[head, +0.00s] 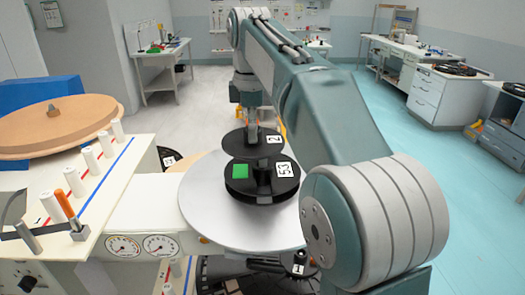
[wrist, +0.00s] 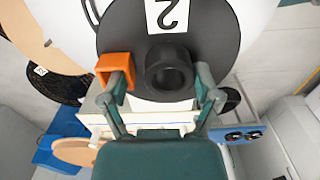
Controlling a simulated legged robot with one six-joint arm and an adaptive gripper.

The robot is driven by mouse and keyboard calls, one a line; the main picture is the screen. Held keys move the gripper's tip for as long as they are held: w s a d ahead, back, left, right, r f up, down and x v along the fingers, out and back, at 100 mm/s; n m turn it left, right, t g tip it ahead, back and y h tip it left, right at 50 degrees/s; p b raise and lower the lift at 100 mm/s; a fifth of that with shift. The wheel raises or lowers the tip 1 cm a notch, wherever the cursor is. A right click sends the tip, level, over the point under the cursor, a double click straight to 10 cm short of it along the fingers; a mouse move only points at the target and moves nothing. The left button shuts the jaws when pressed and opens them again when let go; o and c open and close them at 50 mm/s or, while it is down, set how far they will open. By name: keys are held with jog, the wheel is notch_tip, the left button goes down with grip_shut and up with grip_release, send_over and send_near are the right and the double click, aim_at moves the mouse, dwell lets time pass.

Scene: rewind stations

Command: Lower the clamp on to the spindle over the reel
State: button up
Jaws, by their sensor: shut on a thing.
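My gripper (head: 251,124) is shut on the hub of the clamp (head: 240,143), a black disc with a white label "2". In the wrist view the clamp (wrist: 215,35) shows its dark hub between the two fingers (wrist: 167,88). The reel (head: 240,187), black with a green square and a label "53", lies flat on a silver round platter (head: 215,225). A dark post (head: 262,177) stands at the reel's middle. The clamp overlaps the reel's far edge in the head view and looks higher; the gap is hard to judge.
Two gauges (head: 140,245) are on the machine's front. In the wrist view an orange block (wrist: 115,68) shows beside the left finger. Floor at right (head: 420,150) is clear.

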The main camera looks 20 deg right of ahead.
aim_at(259, 137)
jog(key=d+f, duration=0.1)
jog(key=w+f, duration=0.1)
jog(key=shift+w+d+f, duration=0.1)
jog(key=shift+d+f, duration=0.25)
jog(key=shift+w+d+f, duration=0.1)
jog(key=shift+d+f, duration=0.1)
jog(key=shift+f, duration=0.8)
jog(key=shift+w+d+f, duration=0.1)
jog(key=shift+d+f, duration=0.05)
jog(key=shift+f, duration=0.8)
jog(key=shift+f, duration=0.1)
jog(key=o, duration=1.1)
notch_tip(259, 137, up, 12)
jog(key=shift+f, duration=0.2)
jog(key=shift+r, duration=0.3)
